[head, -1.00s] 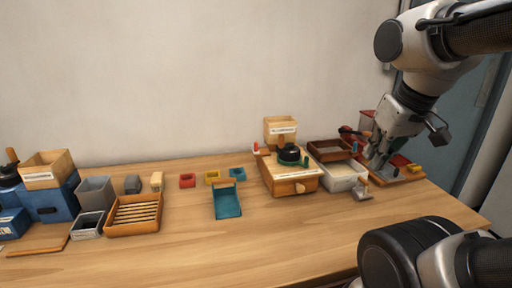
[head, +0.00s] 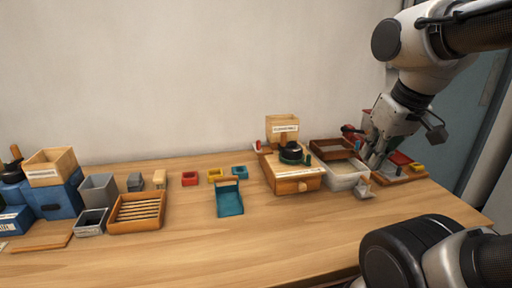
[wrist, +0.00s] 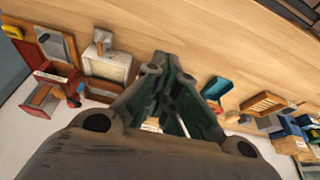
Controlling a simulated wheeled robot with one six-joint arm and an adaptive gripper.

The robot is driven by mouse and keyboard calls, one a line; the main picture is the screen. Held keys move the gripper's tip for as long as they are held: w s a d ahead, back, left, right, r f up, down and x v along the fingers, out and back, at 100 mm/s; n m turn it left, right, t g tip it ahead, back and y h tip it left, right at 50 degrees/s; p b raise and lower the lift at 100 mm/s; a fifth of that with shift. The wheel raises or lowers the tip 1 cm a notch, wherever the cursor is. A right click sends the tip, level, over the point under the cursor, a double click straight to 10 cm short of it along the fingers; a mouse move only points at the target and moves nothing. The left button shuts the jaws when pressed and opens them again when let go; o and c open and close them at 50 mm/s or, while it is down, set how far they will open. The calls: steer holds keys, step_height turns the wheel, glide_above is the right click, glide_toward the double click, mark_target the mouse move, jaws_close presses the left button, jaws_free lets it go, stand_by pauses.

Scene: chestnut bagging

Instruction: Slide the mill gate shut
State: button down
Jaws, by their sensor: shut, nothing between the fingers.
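The mill (head: 292,181) is a wooden box with a drawer and round knob. It has a black and green round part on top and a pale, labelled hopper (head: 283,124) behind. A small green upright piece (head: 308,160) shows at its top right; I cannot tell whether this is the gate or how the gate stands. My gripper (head: 371,162) is shut and empty, to the right of the mill, over the table's right end. In the wrist view my gripper (wrist: 172,62) covers the middle and mostly hides the mill.
A white bin (head: 346,174) and brown tray (head: 331,149) stand between the mill and my gripper. A red machine on a wooden board (head: 405,176) is at the right. The front table is clear.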

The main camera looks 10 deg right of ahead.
steer(key=w+a+f+n+g+h, duration=0.1)
steer(key=w+a+f+n+h, duration=0.3)
steer(key=w+a+n, duration=0.5)
steer(key=w+a+f+n+g+h, duration=0.1)
steer(key=w+a+f+n+h, duration=0.1)
steer(key=w+a+f+n, duration=0.55)
steer(key=w+a+r+n+t+h, duration=0.1)
steer(key=w+a+r+n+t, duration=0.4)
steer(key=w+a+n, duration=0.5)
steer(key=d+r+x, duration=0.1)
steer(key=x, duration=1.1)
steer(key=shift+w+r, duration=0.15)
steer(key=shift+w, duration=0.15)
